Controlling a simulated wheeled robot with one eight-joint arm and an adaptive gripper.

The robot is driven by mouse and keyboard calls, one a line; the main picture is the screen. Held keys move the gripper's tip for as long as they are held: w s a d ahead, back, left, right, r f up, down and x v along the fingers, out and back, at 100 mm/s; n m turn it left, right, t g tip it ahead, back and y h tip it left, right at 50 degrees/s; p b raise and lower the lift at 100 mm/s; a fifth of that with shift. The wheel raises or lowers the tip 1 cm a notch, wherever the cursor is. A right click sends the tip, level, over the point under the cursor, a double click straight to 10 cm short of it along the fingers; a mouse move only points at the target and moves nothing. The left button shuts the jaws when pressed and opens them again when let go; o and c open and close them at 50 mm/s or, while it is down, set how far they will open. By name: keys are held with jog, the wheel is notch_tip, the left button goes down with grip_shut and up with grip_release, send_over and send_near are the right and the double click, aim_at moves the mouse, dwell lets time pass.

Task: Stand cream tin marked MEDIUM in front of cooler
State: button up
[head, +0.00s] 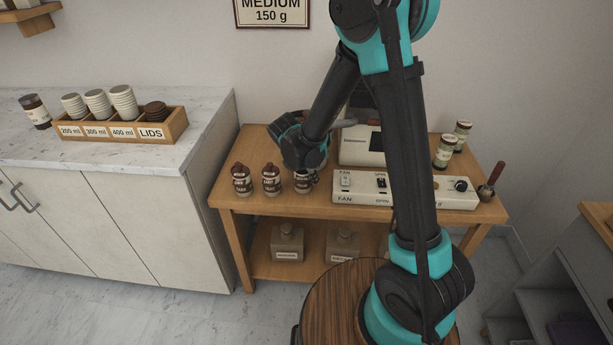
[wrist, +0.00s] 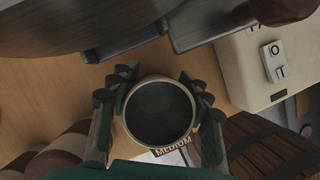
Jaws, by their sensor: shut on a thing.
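My gripper (head: 303,163) reaches down at the left part of the wooden cart and is shut on a tin (head: 302,183). In the wrist view the fingers (wrist: 158,88) close around both sides of this open-topped round tin (wrist: 160,112), and a label reading MEDIUM (wrist: 174,147) shows at its lower edge. The tin is upright; I cannot tell whether its base touches the cart top. The cooler (head: 400,190), a cream unit with FAN and SPIN switches, lies just right of the tin. It also shows at the upper right of the wrist view (wrist: 245,65).
Two tins with dark tops (head: 241,181) (head: 271,181) stand left of my gripper. Two more jars (head: 445,152) (head: 462,134) stand behind the cooler at the right.

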jog(key=shift+f, duration=0.15)
jog(key=o, duration=1.4)
jog(key=shift+o, duration=0.2)
jog(key=v, duration=1.2)
jog(key=s+d+f+m+y, duration=0.1)
jog(key=s+d+f+m, duration=0.1)
jog(key=s+d+m, duration=0.5)
jog(key=s+d+f+m+y, duration=0.1)
jog(key=s+d+m, duration=0.7)
jog(key=d+m, duration=1)
jog(key=f+m, duration=0.1)
jog(key=m, duration=0.2)
jog(key=shift+s+d+f+m+t+y, duration=0.25)
jog(key=shift+s+d+m+t+y, duration=0.05)
jog(key=shift+d+m, duration=0.1)
